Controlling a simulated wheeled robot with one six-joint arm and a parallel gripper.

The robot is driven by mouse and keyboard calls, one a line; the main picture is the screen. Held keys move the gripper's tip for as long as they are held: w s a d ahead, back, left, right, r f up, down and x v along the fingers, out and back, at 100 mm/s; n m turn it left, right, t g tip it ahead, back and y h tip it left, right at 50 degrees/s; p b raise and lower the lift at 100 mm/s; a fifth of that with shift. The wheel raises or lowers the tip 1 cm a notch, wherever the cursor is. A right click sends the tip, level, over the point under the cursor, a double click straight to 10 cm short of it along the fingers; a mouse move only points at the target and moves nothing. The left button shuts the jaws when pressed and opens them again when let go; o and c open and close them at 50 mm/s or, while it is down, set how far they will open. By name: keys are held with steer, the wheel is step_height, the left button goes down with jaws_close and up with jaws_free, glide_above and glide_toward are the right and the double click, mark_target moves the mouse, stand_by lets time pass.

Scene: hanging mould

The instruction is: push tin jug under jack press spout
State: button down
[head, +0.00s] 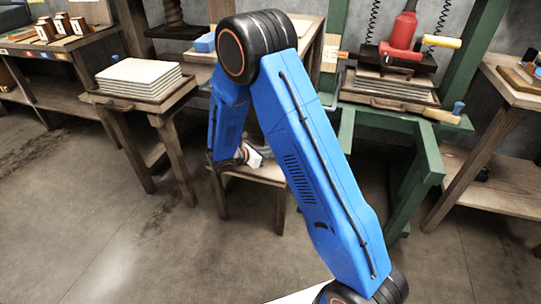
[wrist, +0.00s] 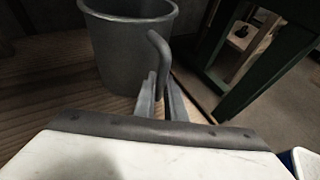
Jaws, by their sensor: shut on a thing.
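The tin jug (wrist: 125,45) is a grey metal vessel standing upright on a wooden plank surface in the wrist view. Its handle (wrist: 158,52) faces me. My gripper (wrist: 161,92) is shut on the lower part of the handle. In the head view my gripper (head: 254,155) is low over a small wooden stand, and the jug is mostly hidden by my arm. The jack press shows as a red jack (head: 403,38) within a green frame (head: 432,155), over stacked boards. I cannot make out its spout.
The low wooden stand (head: 268,172) is left of the green frame's legs. A table with stacked white slabs (head: 138,76) is at left. A bench with small wooden blocks (head: 62,27) is farther left. Another wooden table (head: 505,88) is at right. The front floor is clear.

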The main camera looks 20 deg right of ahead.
steer(key=shift+w+d, duration=1.05)
steer(key=shift+w, duration=0.25)
steer(key=shift+w+d, duration=1)
steer(key=shift+w, duration=0.3)
steer(key=c, duration=1.7)
jaws_free()
steer(key=shift+c, duration=0.2)
steer(key=shift+a, duration=0.15)
steer(key=v, duration=1.7)
